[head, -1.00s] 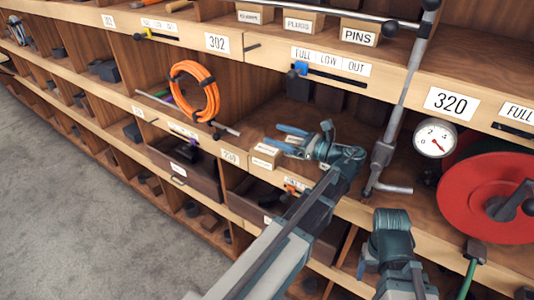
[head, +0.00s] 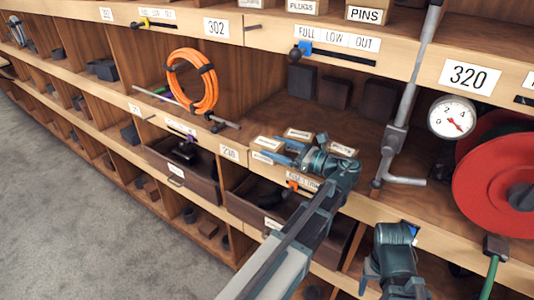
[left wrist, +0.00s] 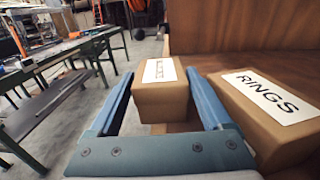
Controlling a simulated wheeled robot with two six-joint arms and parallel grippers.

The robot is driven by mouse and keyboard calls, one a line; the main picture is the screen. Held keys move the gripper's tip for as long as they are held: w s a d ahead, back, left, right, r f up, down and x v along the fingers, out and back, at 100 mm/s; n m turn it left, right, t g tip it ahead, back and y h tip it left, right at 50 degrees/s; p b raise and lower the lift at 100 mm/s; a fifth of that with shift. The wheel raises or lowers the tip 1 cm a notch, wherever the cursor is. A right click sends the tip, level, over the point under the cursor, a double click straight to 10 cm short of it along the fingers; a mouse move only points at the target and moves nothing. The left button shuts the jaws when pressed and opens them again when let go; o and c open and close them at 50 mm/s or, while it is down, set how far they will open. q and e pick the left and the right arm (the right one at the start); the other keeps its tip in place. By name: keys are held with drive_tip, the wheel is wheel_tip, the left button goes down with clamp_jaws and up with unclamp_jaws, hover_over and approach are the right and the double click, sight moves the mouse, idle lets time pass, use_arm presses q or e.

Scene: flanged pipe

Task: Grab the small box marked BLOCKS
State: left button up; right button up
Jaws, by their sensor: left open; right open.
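A small tan cardboard box (left wrist: 162,98) with a white label stands between the two blue fingers of my left gripper (left wrist: 165,88) in the left wrist view. Its label is steeply angled; it looks like BLOCKS but I cannot read it surely. The fingers are open, one on each side, with a gap at the left finger. In the head view this appears to be the leftmost box (head: 268,143) on the shelf, at the tips of my left gripper (head: 279,152). My right gripper (head: 388,272) is low at the bottom, its fingers hard to see.
A box marked RINGS (left wrist: 268,110) stands close to the right finger. Another labelled box (head: 299,134) is behind on the shelf. A grey vertical pipe (head: 405,110), a pressure gauge (head: 451,118) and a red reel (head: 497,185) are at the right. An orange cable coil (head: 192,82) hangs left.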

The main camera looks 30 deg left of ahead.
sight(255, 140)
use_arm(q)
drive_tip(key=a, duration=0.6)
clamp_jaws()
idle(0.4)
